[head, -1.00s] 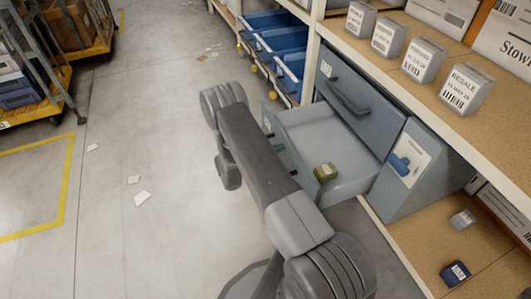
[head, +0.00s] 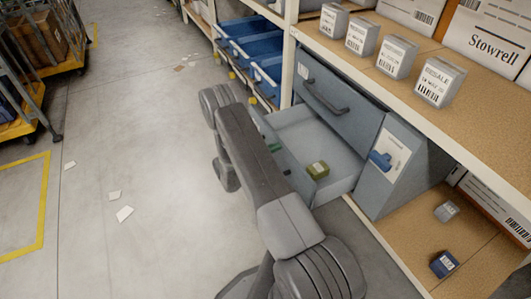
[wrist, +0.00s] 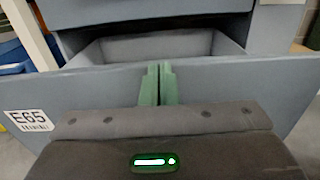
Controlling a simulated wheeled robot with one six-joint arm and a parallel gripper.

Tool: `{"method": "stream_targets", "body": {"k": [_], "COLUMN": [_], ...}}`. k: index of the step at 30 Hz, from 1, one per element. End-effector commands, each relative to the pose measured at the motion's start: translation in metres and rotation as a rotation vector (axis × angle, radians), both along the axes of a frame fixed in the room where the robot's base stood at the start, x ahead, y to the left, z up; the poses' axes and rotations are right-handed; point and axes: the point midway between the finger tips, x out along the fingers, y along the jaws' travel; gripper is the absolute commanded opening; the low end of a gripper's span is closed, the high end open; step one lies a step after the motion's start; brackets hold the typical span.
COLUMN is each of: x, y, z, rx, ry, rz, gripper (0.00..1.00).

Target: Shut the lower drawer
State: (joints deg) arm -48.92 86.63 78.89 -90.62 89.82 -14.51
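In the head view my arm hides most of the drawer front and the gripper. The upper drawer (head: 340,100) is shut.
Blue bins (head: 250,47) stand on the rack beyond the cabinet. Small grey boxes (head: 397,56) line the shelf above. A blue box (head: 444,263) lies on the lower shelf. Floor at left is open, with paper scraps (head: 124,214) and a yellow-edged trolley (head: 18,126).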

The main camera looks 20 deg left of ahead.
Motion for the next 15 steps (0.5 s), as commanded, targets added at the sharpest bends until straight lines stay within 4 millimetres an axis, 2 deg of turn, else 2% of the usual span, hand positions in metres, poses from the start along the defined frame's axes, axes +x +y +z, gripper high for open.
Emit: {"method": "stream_targets", "body": {"k": [1, 15], "x": [0.011, 0.108], "y": [-0.011, -0.095], "z": [-0.003, -0.004], "rx": [0.001, 0.002], "ry": [-0.001, -0.003], "rz": [-0.008, -0.007], "gripper": [0.00, 0.00]}}
